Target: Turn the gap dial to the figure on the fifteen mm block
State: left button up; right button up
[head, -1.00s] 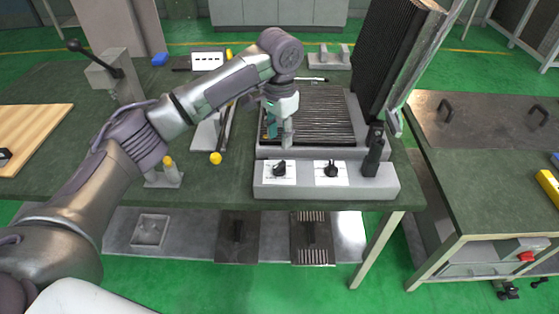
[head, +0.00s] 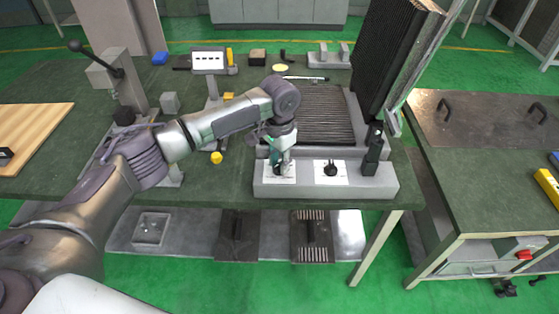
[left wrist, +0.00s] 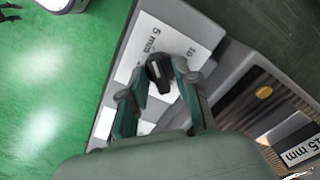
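The left dial, a black knob (left wrist: 158,72) on a white card (left wrist: 150,42) with "5 mm" and "10" readable, sits on the front of the grey machine base (head: 262,187). My left gripper (head: 280,168) is over this dial and mostly hides it in the head view. In the left wrist view the two fingers (left wrist: 160,88) stand apart on either side of the knob; firm contact cannot be made out. A white label (left wrist: 302,152) reading about "15 mm" lies at the lower right of that view, partly cut off. My right gripper is not in view.
A second black dial (head: 331,168) on its own card is to the right, with a dark upright handle (head: 373,150) beyond it. The ribbed plate (head: 322,115) lies behind. A lever press (head: 115,75) and a yellow-topped piece (head: 216,157) stand to the left.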

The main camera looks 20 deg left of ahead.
pick_arm(q)
grip_shut()
